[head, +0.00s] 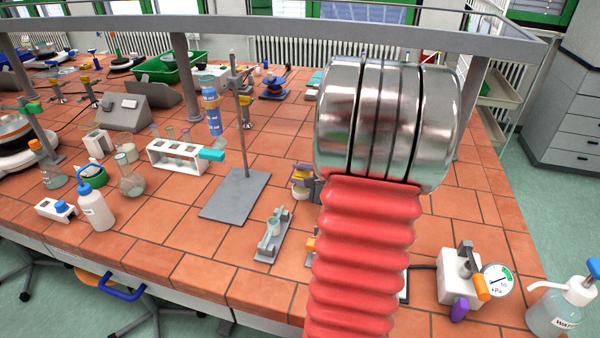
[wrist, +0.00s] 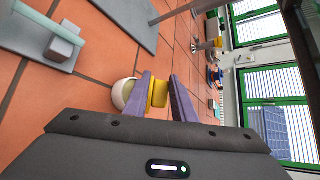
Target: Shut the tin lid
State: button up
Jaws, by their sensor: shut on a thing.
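The tin (head: 300,193) is a small whitish round body on the tiled bench, just left of my red arm in the head view. A yellow piece above it looks like its lid (head: 303,168). In the wrist view the pale round tin (wrist: 124,93) lies just left of my fingers. My gripper (wrist: 160,92) has two purple fingers with the yellow lid (wrist: 158,94) between them, and is shut on it. The lid's angle and hinge cannot be made out. My arm hides part of this area in the head view.
A grey stand base (head: 236,194) with an upright rod is left of the tin. A small grey fixture (head: 272,236) lies nearer. A white test tube rack (head: 178,157) stands further left. A pressure gauge unit (head: 460,278) is at right. A grey rail (head: 270,28) spans above.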

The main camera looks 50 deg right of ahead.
jog(key=shift+s+a+f+n+t+h, duration=0.25)
jog(key=shift+a+f+n+t+h, duration=0.3)
jog(key=shift+n+t+h, duration=0.25)
jog(key=shift+a, duration=0.1)
dwell(0.3)
jog(key=o, duration=1)
jog(key=shift+f, duration=0.1)
jog(key=shift+c, duration=0.2)
notch_tip(320, 180, up, 10)
jog(key=shift+o, duration=0.5)
